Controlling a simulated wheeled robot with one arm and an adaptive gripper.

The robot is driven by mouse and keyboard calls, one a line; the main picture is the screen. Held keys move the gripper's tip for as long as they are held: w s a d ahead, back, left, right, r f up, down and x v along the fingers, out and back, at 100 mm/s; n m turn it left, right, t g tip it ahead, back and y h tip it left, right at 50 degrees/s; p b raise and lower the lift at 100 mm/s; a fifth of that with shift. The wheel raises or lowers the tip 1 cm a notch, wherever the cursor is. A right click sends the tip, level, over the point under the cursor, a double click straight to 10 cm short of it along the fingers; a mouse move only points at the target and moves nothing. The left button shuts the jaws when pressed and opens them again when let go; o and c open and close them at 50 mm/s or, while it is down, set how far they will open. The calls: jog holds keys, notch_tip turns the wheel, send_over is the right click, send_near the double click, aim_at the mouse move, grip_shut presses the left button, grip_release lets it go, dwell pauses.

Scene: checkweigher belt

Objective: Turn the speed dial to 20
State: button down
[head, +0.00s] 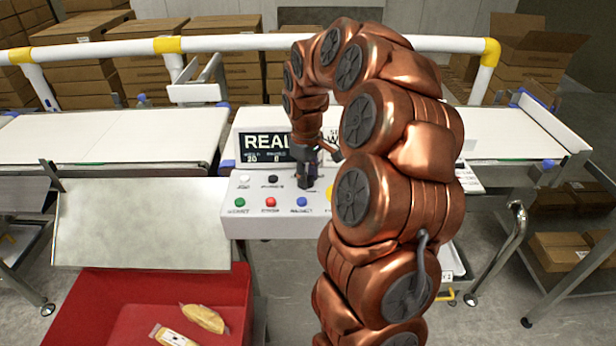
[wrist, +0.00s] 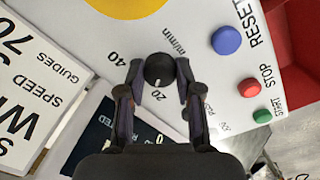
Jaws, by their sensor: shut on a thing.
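The speed dial (wrist: 159,68) is a round black knob on the white control panel (head: 262,226). In the wrist view it sits between the two fingers of my gripper (wrist: 160,76), which are shut on its sides. A small pale mark on the knob's lower edge faces the printed 20; the printed 40 is to the upper left. In the head view my gripper (head: 307,170) is down at the panel and hides the dial. The display (head: 262,146) behind it reads "REAL", partly covered by my arm, with a small 20 below.
Blue (wrist: 227,40), red (wrist: 249,87) and green (wrist: 262,116) buttons lie beside the dial, clear of the fingers. A yellow disc (wrist: 125,5) is also close. A red bin (head: 80,310) with packets stands at lower left. White belts (head: 150,132) run behind the panel.

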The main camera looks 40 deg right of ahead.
jog(key=shift+n, duration=1.1)
jog(key=c, duration=0.8)
grip_release()
jog(key=shift+o, duration=0.2)
notch_tip(320, 180, up, 12)
jog(key=shift+s+a, duration=0.15)
jog(key=shift+a, duration=0.1)
